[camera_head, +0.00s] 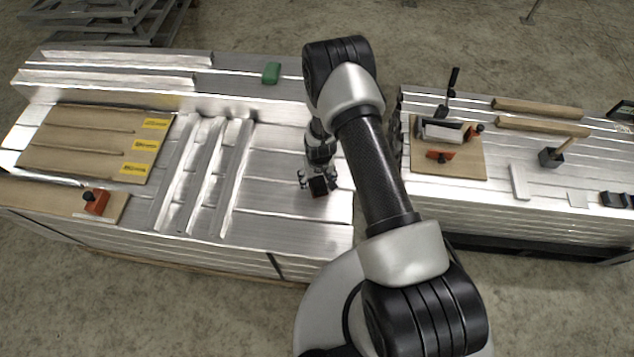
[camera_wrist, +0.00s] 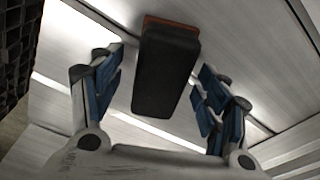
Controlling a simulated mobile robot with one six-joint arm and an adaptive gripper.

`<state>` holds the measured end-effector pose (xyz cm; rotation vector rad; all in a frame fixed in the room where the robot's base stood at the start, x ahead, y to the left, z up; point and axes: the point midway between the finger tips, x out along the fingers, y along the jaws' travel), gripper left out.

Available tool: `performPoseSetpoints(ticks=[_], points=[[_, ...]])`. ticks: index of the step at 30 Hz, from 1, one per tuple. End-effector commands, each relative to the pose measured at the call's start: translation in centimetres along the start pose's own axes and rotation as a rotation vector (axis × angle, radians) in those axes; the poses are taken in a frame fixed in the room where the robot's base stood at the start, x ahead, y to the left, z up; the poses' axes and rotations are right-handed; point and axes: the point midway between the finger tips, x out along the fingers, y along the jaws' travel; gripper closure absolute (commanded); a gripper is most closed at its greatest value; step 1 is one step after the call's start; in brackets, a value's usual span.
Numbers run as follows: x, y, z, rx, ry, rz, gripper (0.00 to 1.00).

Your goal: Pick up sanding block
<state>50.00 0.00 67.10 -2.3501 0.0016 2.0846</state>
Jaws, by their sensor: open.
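The sanding block, a dark block with a reddish-brown layer along one edge (camera_wrist: 165,70), lies on the bare metal surface in the wrist view. My open gripper (camera_wrist: 160,85) has one blue-padded finger on each side of it, with a visible gap on both sides. In the head view my gripper (camera_head: 312,178) is low over the right part of the left aluminium stack, and the dark block (camera_head: 320,187) shows at its fingertips, partly covered. I cannot tell how far the fingers reach down beside the block.
A green block (camera_head: 271,73) lies farther back. Metal profiles (camera_head: 205,175), cardboard sheets (camera_head: 85,145) and an orange tool (camera_head: 96,201) are to the left. The right stack holds a board (camera_head: 462,168) with tools and wooden bars (camera_head: 540,126). A gap separates the stacks.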

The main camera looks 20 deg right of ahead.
Motion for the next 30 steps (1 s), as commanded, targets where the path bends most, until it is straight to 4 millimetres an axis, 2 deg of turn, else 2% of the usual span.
performPoseSetpoints(ticks=[7,30], points=[[0.04,-0.02,-0.07,-0.001,0.001,0.0,0.32],[0.02,-0.03,-0.07,-0.001,0.002,0.0,0.83]])
